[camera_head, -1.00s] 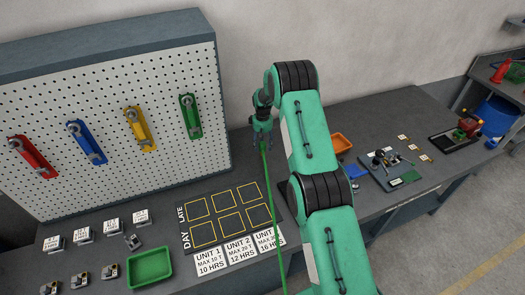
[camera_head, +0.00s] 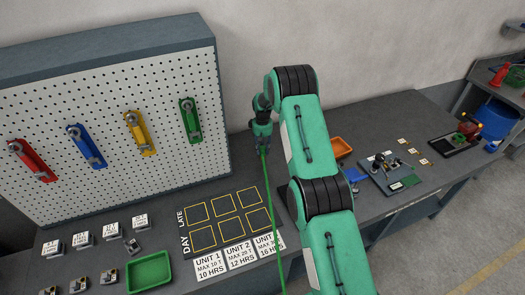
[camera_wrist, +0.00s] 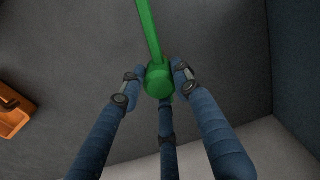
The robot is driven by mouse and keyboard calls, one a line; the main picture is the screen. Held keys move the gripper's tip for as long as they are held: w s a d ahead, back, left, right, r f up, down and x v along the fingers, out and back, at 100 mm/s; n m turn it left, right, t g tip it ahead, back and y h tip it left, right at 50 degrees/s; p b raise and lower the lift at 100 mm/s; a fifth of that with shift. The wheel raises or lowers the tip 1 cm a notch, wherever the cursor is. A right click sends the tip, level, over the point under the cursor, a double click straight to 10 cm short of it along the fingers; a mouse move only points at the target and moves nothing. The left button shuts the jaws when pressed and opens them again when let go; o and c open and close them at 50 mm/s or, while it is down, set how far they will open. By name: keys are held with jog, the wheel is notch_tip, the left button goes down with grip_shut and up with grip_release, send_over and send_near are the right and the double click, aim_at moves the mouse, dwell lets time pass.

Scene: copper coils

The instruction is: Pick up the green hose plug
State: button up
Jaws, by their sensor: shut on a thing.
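The green hose plug (camera_wrist: 159,80) sits between the fingertips of my gripper (camera_wrist: 156,84) in the wrist view, with a green hose (camera_wrist: 148,28) running up from it to the top edge. My gripper is shut on the plug, with a finger on each side and a third finger behind it. In the head view my gripper (camera_head: 264,160) hangs over the bench near the wall. The green hose (camera_head: 273,225) runs from it down toward the bottom of that view. The plug itself is too small to make out there.
A pegboard (camera_head: 95,95) with coloured tools stands left of my gripper. A black board with yellow squares (camera_head: 188,236) and a green tray (camera_head: 148,272) lie on the bench. An orange bin (camera_head: 340,147) is to the right, also in the wrist view (camera_wrist: 14,112).

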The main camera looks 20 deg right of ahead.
jog(key=shift+r, duration=1.05)
jog(key=shift+s+r, duration=0.3)
jog(key=shift+r, duration=0.4)
jog(key=s+a+r+b, duration=0.1)
jog(key=s+a, duration=0.2)
jog(key=s, duration=1.2)
jog(key=shift+r+b, duration=0.2)
jog(key=shift+b, duration=0.2)
